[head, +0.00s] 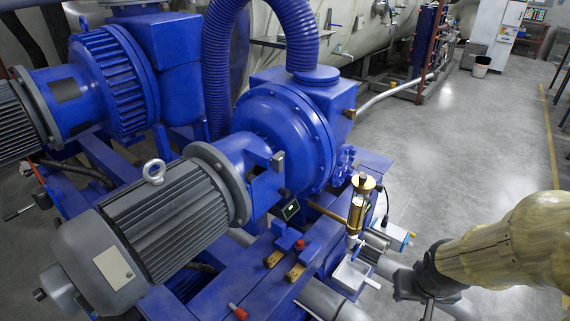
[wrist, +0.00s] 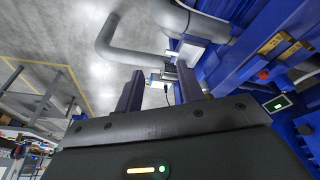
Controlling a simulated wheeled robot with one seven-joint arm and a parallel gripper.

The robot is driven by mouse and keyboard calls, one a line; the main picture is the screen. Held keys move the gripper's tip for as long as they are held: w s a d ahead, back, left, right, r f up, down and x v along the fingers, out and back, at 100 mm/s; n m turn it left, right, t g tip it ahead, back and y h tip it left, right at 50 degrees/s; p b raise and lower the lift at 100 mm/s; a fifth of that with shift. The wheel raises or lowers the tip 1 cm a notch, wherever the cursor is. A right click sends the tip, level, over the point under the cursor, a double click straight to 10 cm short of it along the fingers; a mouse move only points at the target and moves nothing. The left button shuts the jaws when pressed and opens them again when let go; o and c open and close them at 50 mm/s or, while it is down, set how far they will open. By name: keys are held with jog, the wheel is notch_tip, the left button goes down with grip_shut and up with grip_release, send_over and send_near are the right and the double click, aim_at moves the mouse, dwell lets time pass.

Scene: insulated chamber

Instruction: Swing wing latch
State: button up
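I cannot single out a wing latch with certainty. In the head view, a small white fitting with a blue handle (head: 353,272) sits at the right side of the blue pump frame, below a brass cylinder (head: 355,208). A pale fitting on the grey pipework shows in the wrist view (wrist: 192,52), but I cannot tell if it is the same one. My gripper (wrist: 158,85) shows two dark fingers standing apart with nothing between them. In the head view, my gripper (head: 420,290) is right of the white fitting, apart from it, and its fingertips are hard to make out.
Large blue pumps (head: 285,135) with grey motors (head: 160,225) fill the left and middle. Grey pipes (head: 335,303) run low near my gripper. Another white box (head: 396,238) stands beside the brass cylinder. Open grey floor (head: 470,150) lies behind and right.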

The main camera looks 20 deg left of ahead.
aim_at(281, 164)
jog(key=w+a+r+n+t+y+p, duration=0.3)
jog(key=w+a+n+t+y+p, duration=0.25)
jog(key=w, duration=0.65)
jog(key=s+a+r+n+g+y+p, duration=0.1)
jog(key=a+r+n+g+y+p, duration=0.1)
jog(key=a+r+n+y+p, duration=0.5)
jog(key=a+r+y, duration=0.3)
jog(key=r+y, duration=0.1)
jog(key=shift+s+a+r+p, duration=0.2)
jog(key=shift+s+r+p, duration=0.15)
jog(key=shift+r+p, duration=0.05)
jog(key=p+x, duration=0.2)
jog(key=x, duration=0.3)
jog(key=p+x, duration=0.3)
jog(key=x, duration=0.3)
jog(key=p+x, duration=0.2)
jog(key=x, duration=0.3)
jog(key=shift+w+a+r+p, duration=0.1)
jog(key=shift+a+r+p, duration=0.2)
jog(key=shift+r+p, duration=0.05)
jog(key=shift+w+a+f, duration=0.1)
jog(key=shift+w+a, duration=0.05)
jog(key=shift+a, duration=0.25)
